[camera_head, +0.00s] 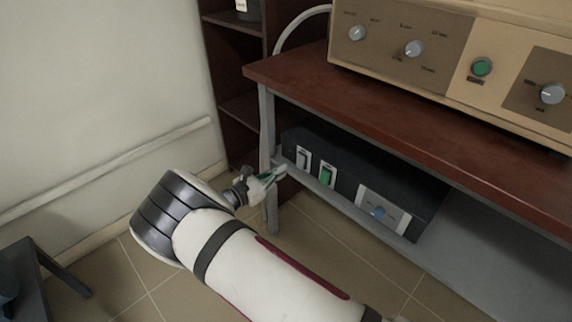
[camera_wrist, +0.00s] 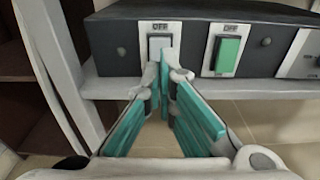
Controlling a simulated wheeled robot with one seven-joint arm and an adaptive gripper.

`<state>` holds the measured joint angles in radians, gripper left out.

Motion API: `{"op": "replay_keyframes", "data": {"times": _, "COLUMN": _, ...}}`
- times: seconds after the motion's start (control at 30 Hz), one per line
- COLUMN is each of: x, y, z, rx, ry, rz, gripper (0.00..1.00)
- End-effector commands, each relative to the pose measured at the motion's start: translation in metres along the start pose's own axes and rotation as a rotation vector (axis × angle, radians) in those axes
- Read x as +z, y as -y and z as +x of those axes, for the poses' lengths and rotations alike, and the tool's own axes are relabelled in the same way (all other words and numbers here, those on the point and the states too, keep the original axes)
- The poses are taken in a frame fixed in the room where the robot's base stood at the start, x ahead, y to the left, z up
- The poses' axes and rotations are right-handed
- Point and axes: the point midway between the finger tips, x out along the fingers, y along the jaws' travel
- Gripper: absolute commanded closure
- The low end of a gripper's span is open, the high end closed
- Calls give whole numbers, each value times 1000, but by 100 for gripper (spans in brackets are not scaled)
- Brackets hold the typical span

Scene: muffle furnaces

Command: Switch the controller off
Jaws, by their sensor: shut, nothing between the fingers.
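The controller is a dark box (camera_head: 340,178) on the grey lower shelf of the bench. Its front has a white switch (camera_head: 303,157), a green switch (camera_head: 327,174) and a blue-grey knob on a white plate (camera_head: 378,212). In the wrist view the white switch (camera_wrist: 158,46) and the green switch (camera_wrist: 228,55) each sit under an "OFF" label. My gripper (camera_head: 284,170) is shut and empty, in front of the white switch. In the wrist view its fingertips (camera_wrist: 166,68) overlap the lower part of the white switch; I cannot tell whether they touch it.
A beige panel with knobs and a green button (camera_head: 481,67) stands on the red-brown bench top (camera_head: 400,115). A grey bench leg (camera_head: 267,130) is just left of the controller. A dark shelf unit (camera_head: 235,60) stands behind. Tiled floor (camera_head: 310,235) is open in front.

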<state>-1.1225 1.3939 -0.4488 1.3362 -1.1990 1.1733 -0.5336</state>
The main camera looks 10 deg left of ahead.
Motion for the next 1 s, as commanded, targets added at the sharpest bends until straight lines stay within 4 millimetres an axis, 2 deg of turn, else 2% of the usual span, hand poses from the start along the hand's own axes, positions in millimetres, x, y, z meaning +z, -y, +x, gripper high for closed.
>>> {"op": "replay_keyframes", "data": {"times": 0.03, "x": 1, "y": -1, "z": -14, "rx": 6, "ry": -2, "rz": -1, "gripper": 100}}
{"op": "replay_keyframes", "data": {"times": 0.2, "x": 0, "y": -1, "z": -45, "rx": 6, "ry": -3, "rz": -1, "gripper": 100}}
{"op": "replay_keyframes", "data": {"times": 0.4, "x": -1, "y": -1, "z": -64, "rx": 3, "ry": -3, "rz": -1, "gripper": 100}}
{"op": "replay_keyframes", "data": {"times": 1.0, "x": -1, "y": 0, "z": -68, "rx": 3, "ry": -3, "rz": -1, "gripper": 100}}
